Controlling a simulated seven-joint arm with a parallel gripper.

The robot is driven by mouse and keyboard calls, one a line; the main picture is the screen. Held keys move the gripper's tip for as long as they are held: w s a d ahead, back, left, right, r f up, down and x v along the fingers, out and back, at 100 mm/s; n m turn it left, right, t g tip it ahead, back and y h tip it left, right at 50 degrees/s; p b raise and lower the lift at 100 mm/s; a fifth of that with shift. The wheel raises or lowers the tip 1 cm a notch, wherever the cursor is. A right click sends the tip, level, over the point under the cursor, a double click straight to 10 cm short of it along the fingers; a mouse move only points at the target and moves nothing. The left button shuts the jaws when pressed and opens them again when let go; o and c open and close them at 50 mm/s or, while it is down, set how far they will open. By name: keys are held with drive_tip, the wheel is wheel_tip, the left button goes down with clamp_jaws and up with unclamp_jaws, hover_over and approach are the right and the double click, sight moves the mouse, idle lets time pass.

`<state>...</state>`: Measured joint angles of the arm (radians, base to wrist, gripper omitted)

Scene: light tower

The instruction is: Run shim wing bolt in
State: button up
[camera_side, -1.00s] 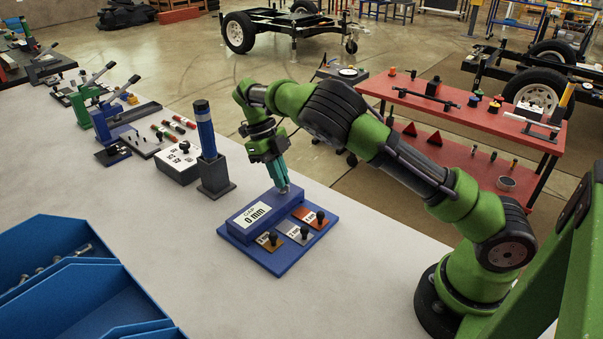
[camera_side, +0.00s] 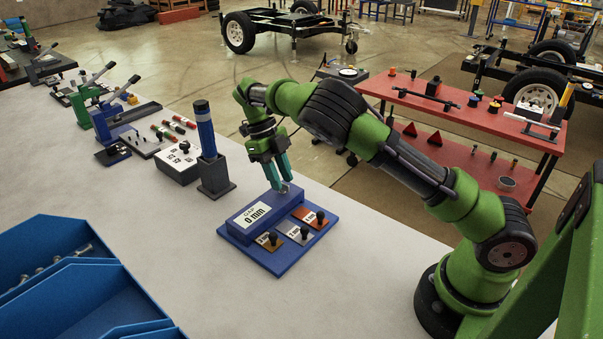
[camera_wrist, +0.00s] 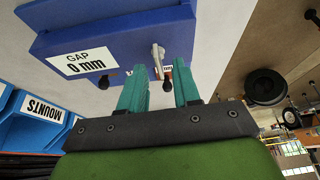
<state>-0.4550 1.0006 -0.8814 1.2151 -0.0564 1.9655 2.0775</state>
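The blue shim fixture (camera_side: 233,236) stands on the bench with a white label reading "GAP 0 mm" (camera_side: 250,215). A small silver wing bolt (camera_wrist: 158,58) sticks out of the fixture's face in the wrist view; in the side view it is a small grey piece (camera_side: 286,187) at the block's far right end. My gripper (camera_side: 281,184) is over that end, pointing down. Its teal fingers (camera_wrist: 160,68) are apart, with the wing bolt showing in the gap at their tips. I cannot tell that either finger touches it.
Three shim plates with black knobs, one orange (camera_side: 312,218), one grey (camera_side: 297,236) and one brown (camera_side: 269,240), lie on the fixture's base. A dark holder with a blue cylinder (camera_side: 205,135) stands to the left. Blue bins (camera_side: 60,262) fill the lower left.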

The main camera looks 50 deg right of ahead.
drive_tip(key=v, duration=1.2)
drive_tip(key=s+d+n+t, duration=0.3)
drive_tip(key=s+d+n, duration=0.4)
drive_tip(key=n, duration=1)
drive_tip(key=s+a+r+n+t, duration=0.2)
drive_tip(key=s+a+n+t, duration=0.1)
drive_tip(key=s+n, duration=0.2)
drive_tip(key=s+a+r+n+t+y, duration=0.1)
drive_tip(key=s+a+n+t, duration=0.2)
drive_tip(key=s, duration=0.5)
drive_tip(key=s+a+r+n+t+y, duration=0.1)
drive_tip(key=s+a+r+n+t, duration=0.1)
drive_tip(key=s+a+n, duration=0.2)
drive_tip(key=shift+s+a+r+n+t, duration=0.4)
drive_tip(key=shift+s+n, duration=0.9)
drive_tip(key=shift+s, duration=0.25)
